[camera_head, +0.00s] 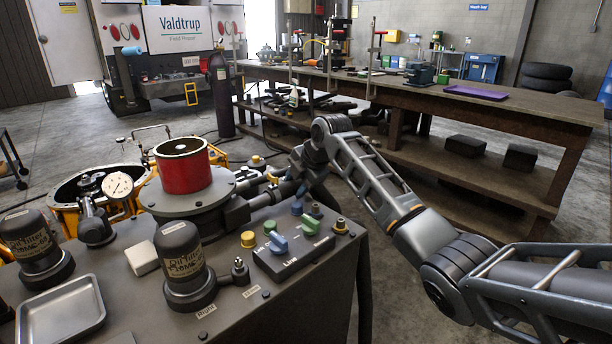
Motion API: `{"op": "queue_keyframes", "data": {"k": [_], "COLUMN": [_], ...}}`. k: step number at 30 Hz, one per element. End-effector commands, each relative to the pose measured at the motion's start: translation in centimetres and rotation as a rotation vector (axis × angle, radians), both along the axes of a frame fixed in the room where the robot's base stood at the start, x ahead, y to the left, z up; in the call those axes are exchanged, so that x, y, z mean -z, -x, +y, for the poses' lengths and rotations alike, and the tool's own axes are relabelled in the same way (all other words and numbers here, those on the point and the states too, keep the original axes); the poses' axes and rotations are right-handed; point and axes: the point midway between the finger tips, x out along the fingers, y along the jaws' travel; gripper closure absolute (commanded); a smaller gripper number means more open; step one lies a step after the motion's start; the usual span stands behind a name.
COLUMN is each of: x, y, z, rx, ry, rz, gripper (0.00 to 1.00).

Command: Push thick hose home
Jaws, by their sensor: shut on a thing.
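The thick hose (364,280) is dark and hangs down past the right edge of the grey machine top, then curves up to my gripper (300,178). My gripper is shut on the hose close to its upper end, beside the fittings (272,178) right of the red cylinder (183,166). The arm reaches in from the lower right and bends down at the wrist. The hose end and the port it faces are small and partly hidden by the gripper, so I cannot tell how far the hose is on.
A valve block with blue and green levers (290,252) sits just in front of the gripper. Dark canisters (183,262), a dial gauge (117,186) and a metal tray (62,312) stand to the left. A long wooden bench (440,95) is behind.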

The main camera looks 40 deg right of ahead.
Motion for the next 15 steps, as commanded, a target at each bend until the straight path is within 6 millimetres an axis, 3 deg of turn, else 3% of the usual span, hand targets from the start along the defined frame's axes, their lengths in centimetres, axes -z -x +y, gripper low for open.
{"op": "queue_keyframes", "data": {"k": [1,3,10,11,15], "x": [-0.21,-0.06,0.11,0.11,0.09], "y": [0.03,0.07,0.05,0.05,0.05], "z": [1.29,1.79,1.92,1.94,1.83], "rx": [-0.008,-0.006,-0.007,-0.007,-0.006], "ry": [-0.004,-0.005,-0.006,-0.007,-0.005], "rz": [0.003,0.003,0.004,0.004,0.003], "gripper": [1.00,1.00,1.00,0.54,0.44]}}
